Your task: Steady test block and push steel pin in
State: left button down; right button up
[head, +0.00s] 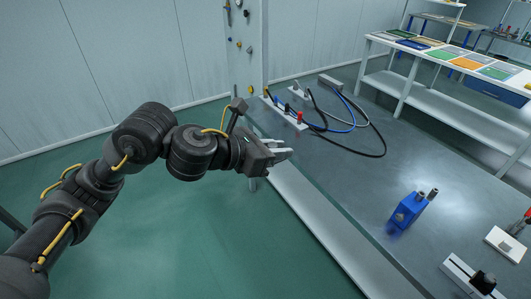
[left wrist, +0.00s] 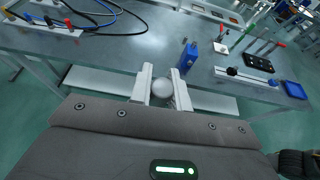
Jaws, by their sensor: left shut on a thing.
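The blue test block (head: 408,212) stands on the grey bench at the right of the head view, with short metal stubs (head: 433,193) on its top. It also shows small in the left wrist view (left wrist: 188,58). My left gripper (head: 284,154) is off the bench's near left edge, well away from the block. In the left wrist view its two pale fingers (left wrist: 162,88) are shut on a round, pale grey thing (left wrist: 163,94). I cannot tell whether this is the steel pin. My right gripper is not in view.
A strip with coloured sockets (head: 286,113) and looped black and blue cables (head: 362,150) lie at the bench's far left. A rail with a black knob (head: 484,281) and a white plate (head: 505,244) are right of the block. The bench middle (head: 365,180) is clear.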

pick_arm(q)
jog(key=r+g, duration=0.1)
jog(key=s+a+r+m+h, duration=0.1)
jog(key=r+m+g, duration=0.1)
jog(key=shift+s+a+g+h, duration=0.2)
jog(key=shift+a+g+h, duration=0.05)
jog(key=shift+g+h, duration=0.05)
jog(key=s+a+f+n+t, duration=0.1)
jog(key=s+a+f, duration=0.1)
jog(key=a+f, duration=0.6)
jog(key=s+a+f+n+t+y, duration=0.1)
jog(key=s+a+f, duration=0.2)
jog(key=a+f, duration=0.5)
jog(key=shift+a+t, duration=0.4)
jog(key=shift+a, duration=1.9)
